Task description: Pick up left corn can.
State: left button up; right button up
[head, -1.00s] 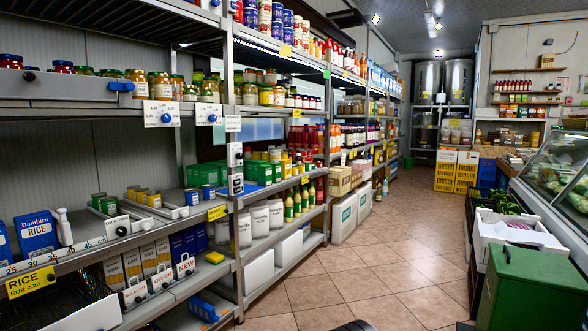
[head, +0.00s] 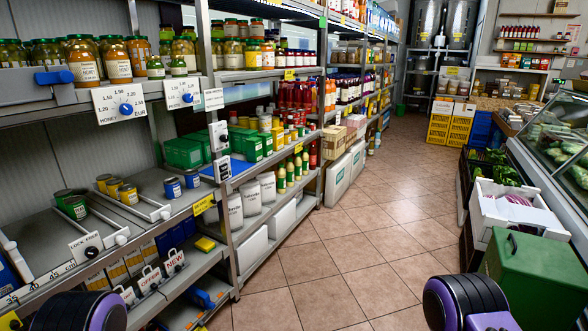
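Several small cans stand in divided lanes on the grey middle shelf at the left of the head view. The yellow cans (head: 128,194) stand in the middle lane, close together; they may be corn, but their labels are too small to read. Green cans (head: 75,207) stand in the lane to their left. Two blue cans (head: 173,188) stand to their right. No gripper shows in the view. Only rounded black and purple parts of my arms show at the bottom left and bottom right, well below and in front of the cans.
A low divider with a white knob (head: 165,214) runs beside the yellow cans. A shelf of honey jars (head: 83,60) with price tags (head: 120,105) hangs above. Signs (head: 85,246) line the shelf front. A green box (head: 525,265) stands at right. The tiled floor (head: 345,255) between is clear.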

aim_at(287, 134)
jog(key=z, duration=0.7)
jog(key=i, duration=3.5)
jog(key=u, duration=1.25)
jog(key=i, duration=1)
jog(key=u, duration=0.7)
